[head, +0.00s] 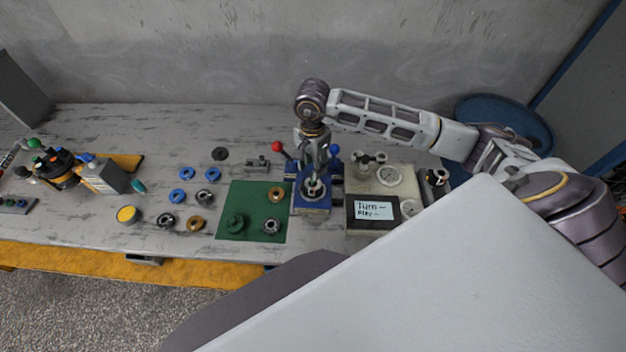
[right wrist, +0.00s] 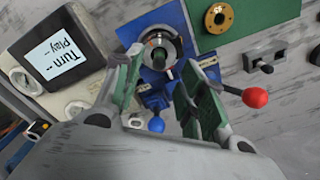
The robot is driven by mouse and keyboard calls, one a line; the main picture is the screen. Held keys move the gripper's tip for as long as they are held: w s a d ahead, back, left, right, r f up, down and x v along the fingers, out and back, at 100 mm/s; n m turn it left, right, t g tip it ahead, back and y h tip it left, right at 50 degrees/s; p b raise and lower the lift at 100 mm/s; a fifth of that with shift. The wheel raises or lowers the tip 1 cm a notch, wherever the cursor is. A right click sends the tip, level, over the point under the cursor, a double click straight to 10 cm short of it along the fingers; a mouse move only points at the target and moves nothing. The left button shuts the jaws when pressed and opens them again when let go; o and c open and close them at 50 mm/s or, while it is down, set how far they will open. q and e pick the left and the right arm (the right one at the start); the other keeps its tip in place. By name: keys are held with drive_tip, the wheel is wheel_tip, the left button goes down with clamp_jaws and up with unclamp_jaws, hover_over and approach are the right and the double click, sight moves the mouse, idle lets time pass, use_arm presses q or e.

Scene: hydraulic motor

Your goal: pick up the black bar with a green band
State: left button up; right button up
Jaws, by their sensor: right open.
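I cannot clearly make out a whole black bar with a green band. A small dark piece with green on it (right wrist: 160,56) shows inside the metal ring of the blue fixture (right wrist: 182,25), and only its end is seen. In the head view the blue fixture (head: 311,205) stands right of the green mat. My right gripper (head: 318,163) points down over this fixture. In the right wrist view its fingers (right wrist: 157,76) are apart, with nothing between their tips, and the ring lies just beyond them. My left gripper is not in view.
The green mat (head: 252,226) holds several ring parts. A pale panel with a "Turn - Play" sign (head: 374,211) stands right of the fixture. A red-knobbed lever (right wrist: 254,97) and a blue knob (right wrist: 156,125) stand close to my fingers. Blue rings (head: 186,173) lie to the left.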

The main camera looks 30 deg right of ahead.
drive_tip(key=shift+f, duration=0.1)
idle(0.3)
drive_tip(key=shift+f+p, duration=0.65)
drive_tip(key=shift+f, duration=1.85)
drive_tip(key=shift+c, duration=0.5)
clamp_jaws()
